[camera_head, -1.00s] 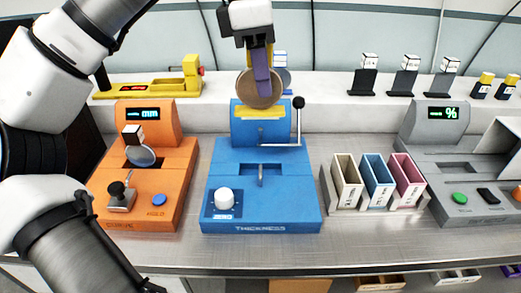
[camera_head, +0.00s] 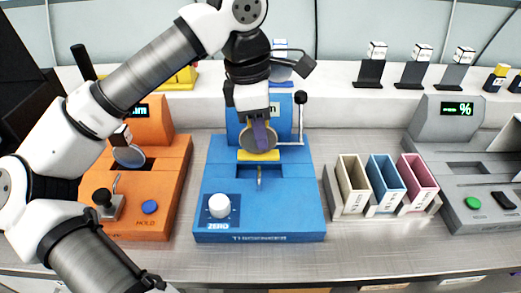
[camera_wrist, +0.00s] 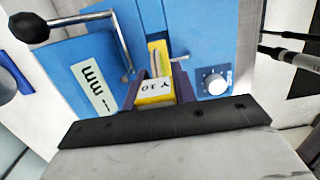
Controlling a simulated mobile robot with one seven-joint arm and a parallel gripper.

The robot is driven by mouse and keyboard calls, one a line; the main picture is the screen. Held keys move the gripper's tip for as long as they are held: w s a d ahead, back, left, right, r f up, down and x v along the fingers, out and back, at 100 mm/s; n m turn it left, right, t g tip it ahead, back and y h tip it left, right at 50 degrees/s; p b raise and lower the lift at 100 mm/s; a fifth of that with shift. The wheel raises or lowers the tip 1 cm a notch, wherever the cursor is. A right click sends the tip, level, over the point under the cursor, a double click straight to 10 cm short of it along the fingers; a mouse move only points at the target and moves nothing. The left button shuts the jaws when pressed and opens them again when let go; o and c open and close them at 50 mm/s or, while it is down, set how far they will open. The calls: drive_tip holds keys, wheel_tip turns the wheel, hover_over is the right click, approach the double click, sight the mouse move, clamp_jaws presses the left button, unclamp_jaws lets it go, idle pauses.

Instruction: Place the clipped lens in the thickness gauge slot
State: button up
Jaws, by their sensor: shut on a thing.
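The blue thickness gauge (camera_head: 290,212) stands on the bench in the middle of the head view, with a slot in its top and a thin upright pin at the slot. My gripper (camera_head: 260,122) is above the gauge and shut on the clip of the lens. The round grey lens (camera_head: 256,138) hangs below the fingers, just above and behind the slot. In the wrist view, the yellow and white clip block (camera_wrist: 156,90) sits between the purple fingers, labelled "Y 10". Whether the lens touches the gauge cannot be told.
A lever with a black knob (camera_head: 300,98) rises at the gauge's right rear. An orange gauge (camera_head: 170,190) holding another lens stands left. Three coloured bins (camera_head: 352,188) stand right, beside a grey % meter (camera_head: 470,155).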

sight(261, 153)
drive_tip(key=shift+f, duration=2.95)
drive_tip(key=shift+f, duration=0.2)
drive_tip(key=o, duration=1)
drive_tip(key=shift+r, duration=0.15)
drive_tip(key=shift+r+p, duration=0.25)
drive_tip(key=shift+p, duration=0.1)
drive_tip(key=r, duration=0.4)
drive_tip(key=a+r, duration=0.1)
drive_tip(key=r, duration=0.2)
drive_tip(key=r+b, duration=0.1)
drive_tip(key=r, duration=0.3)
drive_tip(key=shift+a+r, duration=0.3)
drive_tip(key=shift+a, duration=0.1)
